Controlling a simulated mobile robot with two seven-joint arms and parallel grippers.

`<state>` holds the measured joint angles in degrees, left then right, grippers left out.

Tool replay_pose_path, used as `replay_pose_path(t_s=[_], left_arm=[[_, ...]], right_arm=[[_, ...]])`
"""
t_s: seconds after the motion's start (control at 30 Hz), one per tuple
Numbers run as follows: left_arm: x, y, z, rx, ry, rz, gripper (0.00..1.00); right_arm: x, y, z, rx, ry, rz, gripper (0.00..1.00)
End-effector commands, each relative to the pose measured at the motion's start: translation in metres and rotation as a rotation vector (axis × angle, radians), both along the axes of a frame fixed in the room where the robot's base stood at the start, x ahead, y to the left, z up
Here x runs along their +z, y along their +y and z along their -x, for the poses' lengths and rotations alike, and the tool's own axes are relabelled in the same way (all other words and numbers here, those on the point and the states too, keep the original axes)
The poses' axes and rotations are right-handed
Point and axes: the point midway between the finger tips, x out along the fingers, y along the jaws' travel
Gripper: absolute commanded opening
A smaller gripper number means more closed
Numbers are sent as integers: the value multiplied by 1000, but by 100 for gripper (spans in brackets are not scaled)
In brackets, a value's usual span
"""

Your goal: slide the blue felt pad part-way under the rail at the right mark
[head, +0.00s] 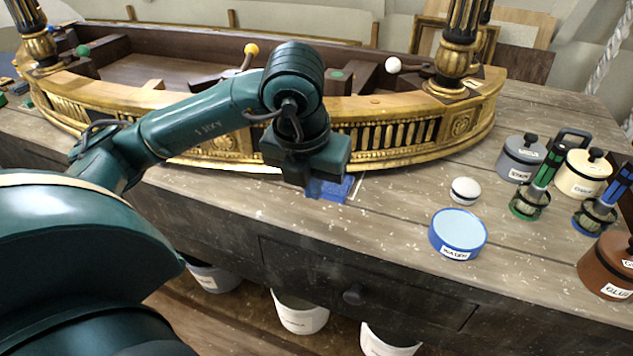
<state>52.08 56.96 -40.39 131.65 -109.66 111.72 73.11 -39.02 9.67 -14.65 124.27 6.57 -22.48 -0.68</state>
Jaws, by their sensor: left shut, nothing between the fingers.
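The blue felt pad (334,188) lies on the bench top just in front of the gilt rail (390,140), near the middle of the head view. Its far part is hidden behind my left gripper, so I cannot tell whether any of it is under the rail. A thin pale outline shows at the pad's right edge. My left gripper (312,186) points down over the pad's left part, shut and empty, at or close to the pad; contact is unclear. My right gripper is not in view.
Bench between pad and tub is clear.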

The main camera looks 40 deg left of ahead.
Motion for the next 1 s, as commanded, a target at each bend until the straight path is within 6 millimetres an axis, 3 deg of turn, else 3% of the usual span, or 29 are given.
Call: replay_pose_path(t_s=[0.33,0.6,1.0], left_arm=[[-74,4,-16,0,7,1,0],[-70,12,-51,-2,1,5,0],[-71,13,-56,-3,1,5,0]], right_arm=[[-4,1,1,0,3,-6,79],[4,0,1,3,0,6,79],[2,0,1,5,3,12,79]])
